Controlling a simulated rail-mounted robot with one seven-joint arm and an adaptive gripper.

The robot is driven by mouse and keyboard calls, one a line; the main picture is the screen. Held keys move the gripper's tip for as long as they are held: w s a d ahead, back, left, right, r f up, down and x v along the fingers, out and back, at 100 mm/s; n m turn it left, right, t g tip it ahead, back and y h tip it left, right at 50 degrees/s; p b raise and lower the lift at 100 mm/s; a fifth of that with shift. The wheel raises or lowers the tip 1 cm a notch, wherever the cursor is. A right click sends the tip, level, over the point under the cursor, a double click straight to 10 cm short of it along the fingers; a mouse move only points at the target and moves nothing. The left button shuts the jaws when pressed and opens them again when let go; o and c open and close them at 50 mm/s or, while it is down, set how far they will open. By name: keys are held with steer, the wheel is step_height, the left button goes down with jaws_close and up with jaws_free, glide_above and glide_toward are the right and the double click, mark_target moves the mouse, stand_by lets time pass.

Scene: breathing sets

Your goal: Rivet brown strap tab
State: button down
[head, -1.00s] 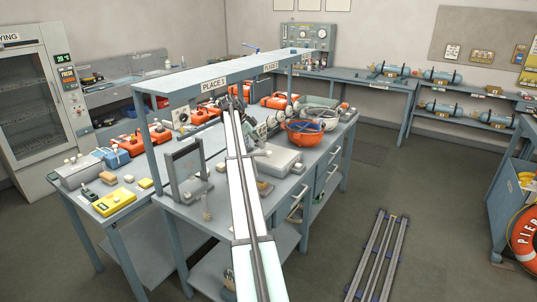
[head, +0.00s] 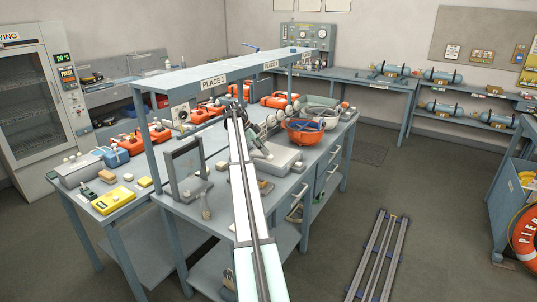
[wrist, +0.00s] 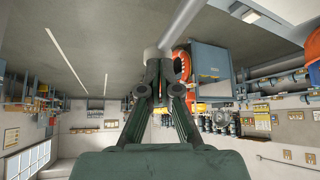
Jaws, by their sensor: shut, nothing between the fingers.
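I cannot make out the brown strap tab or a rivet in either view. A small brown block (head: 265,187) lies on the bench near my arm.
A grey upright frame (head: 171,178) stands left of my arm. An orange bowl (head: 304,133) with blue contents is to the right. The overhead shelf (head: 230,73) spans the bench. Yellow cases (head: 113,201) lie at the left. The floor at right is mostly open around a slatted rack (head: 377,258).

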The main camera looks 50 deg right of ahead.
step_height(320, 180, down, 2)
steer(key=shift+f+b, duration=0.1)
steer(key=shift+b, duration=0.25)
steer(key=w, duration=0.1)
steer(key=w+a+r, duration=0.1)
steer(key=shift+w+a+b, duration=0.25)
steer(key=shift+w+b, duration=0.05)
steer(key=shift+w, duration=0.05)
steer(key=shift+r, duration=0.15)
steer(key=v, duration=1.2)
stand_by(0.7)
